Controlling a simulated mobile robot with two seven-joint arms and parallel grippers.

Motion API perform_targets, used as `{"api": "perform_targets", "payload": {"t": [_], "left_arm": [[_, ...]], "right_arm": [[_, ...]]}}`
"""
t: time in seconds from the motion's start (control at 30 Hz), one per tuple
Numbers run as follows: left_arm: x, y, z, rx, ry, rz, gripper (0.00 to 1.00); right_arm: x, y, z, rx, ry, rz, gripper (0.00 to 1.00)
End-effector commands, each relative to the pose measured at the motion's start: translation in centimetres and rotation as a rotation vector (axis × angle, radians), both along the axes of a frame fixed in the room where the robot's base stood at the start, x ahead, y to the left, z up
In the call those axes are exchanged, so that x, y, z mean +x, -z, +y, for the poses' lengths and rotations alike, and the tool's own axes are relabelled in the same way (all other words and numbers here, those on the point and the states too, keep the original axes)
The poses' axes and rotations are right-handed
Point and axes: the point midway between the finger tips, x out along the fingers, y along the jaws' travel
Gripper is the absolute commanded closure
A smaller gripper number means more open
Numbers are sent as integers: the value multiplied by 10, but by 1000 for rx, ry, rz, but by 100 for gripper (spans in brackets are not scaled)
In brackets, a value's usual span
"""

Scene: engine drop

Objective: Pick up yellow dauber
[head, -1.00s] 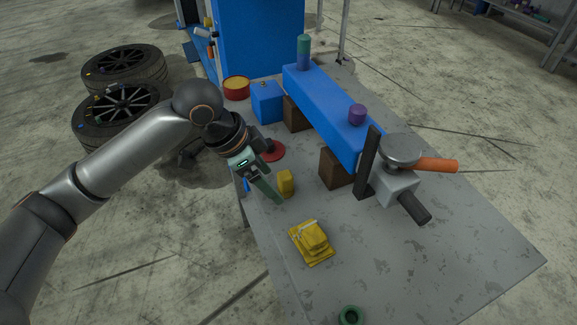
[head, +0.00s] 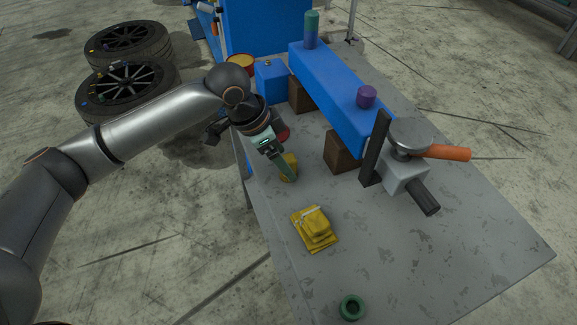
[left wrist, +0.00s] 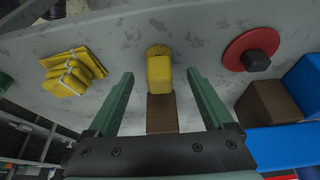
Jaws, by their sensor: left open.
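The yellow dauber (head: 292,162) stands on the grey table near its left edge, partly hidden behind a finger of my left gripper (head: 284,166) in the head view. In the left wrist view, the dauber (left wrist: 159,76) shows a yellow block body with a ribbed, darker yellow end. My left gripper (left wrist: 161,76) is open, with its two green fingers on either side of the dauber. There are visible gaps between the fingers and the dauber, and nothing is held. My right gripper is not in view.
Folded yellow cloth (head: 315,229) lies nearby. A brown block (head: 341,150) supports the blue beam (head: 340,95), with a clamp-like tool (head: 405,175) at its end. A red disc (left wrist: 251,49) lies to one side. A green ring (head: 351,307) is at the front. The table's right is clear.

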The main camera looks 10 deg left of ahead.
Motion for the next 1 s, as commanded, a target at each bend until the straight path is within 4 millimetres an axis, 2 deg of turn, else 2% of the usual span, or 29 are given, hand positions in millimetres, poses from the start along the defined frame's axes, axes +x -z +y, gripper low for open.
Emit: {"api": "perform_targets", "payload": {"t": [0.1, 0.2, 0.5, 1.0], "left_arm": [[3, 18, -8, 1, 0, 3, 15], [5, 27, -11, 0, 0, 0, 15], [6, 30, -12, 1, 1, -1, 16], [6, 30, -12, 1, 1, -1, 72]], "right_arm": [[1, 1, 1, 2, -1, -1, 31], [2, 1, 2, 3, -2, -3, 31], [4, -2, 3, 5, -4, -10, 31], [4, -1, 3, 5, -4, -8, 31]]}}
